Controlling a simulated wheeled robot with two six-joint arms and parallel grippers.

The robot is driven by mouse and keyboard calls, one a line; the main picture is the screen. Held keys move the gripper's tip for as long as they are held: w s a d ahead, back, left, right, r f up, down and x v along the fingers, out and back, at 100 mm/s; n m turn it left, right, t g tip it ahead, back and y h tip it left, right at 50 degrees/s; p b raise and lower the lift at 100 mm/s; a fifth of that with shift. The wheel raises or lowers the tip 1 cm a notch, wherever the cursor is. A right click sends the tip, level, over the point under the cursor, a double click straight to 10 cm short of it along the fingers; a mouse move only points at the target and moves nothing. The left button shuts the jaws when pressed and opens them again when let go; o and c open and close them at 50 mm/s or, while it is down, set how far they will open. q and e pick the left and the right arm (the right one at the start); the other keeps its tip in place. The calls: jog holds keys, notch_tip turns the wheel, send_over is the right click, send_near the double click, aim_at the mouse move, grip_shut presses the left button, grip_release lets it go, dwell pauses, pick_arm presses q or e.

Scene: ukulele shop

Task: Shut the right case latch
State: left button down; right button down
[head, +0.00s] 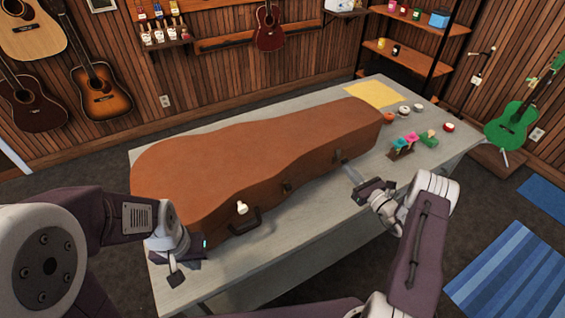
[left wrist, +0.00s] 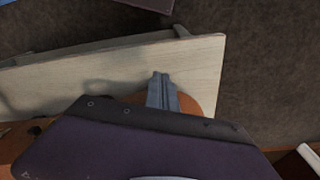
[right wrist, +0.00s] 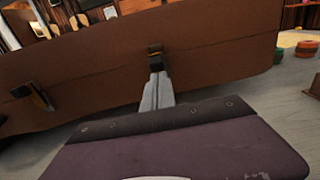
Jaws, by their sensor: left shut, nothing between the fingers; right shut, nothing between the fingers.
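The closed brown case (head: 250,155) lies on the table. Its right latch (head: 340,156) is on the front face near the right end; in the right wrist view the latch (right wrist: 155,53) is a small dark and brassy fitting. My right gripper (head: 355,175) is shut and empty, its fingertips at the lower end of that latch; I cannot tell whether they touch. Another latch (head: 287,187) sits nearer the middle, by the dark handle (head: 245,223). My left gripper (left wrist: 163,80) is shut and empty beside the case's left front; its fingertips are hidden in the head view.
The grey table (head: 330,225) has a bare strip before the case. A small white piece (head: 242,207) shows above the handle. Colourful small items (head: 405,145) and a yellow sheet (head: 373,94) lie at the right end. A green ukulele (head: 511,125) stands beyond the table.

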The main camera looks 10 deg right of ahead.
jog(key=p+v, duration=0.1)
jog(key=v, duration=0.8)
jog(key=shift+s+r+p, duration=0.2)
jog(key=shift+r+p, duration=0.1)
jog(key=shift+p, duration=0.1)
jog(key=shift+d, duration=0.1)
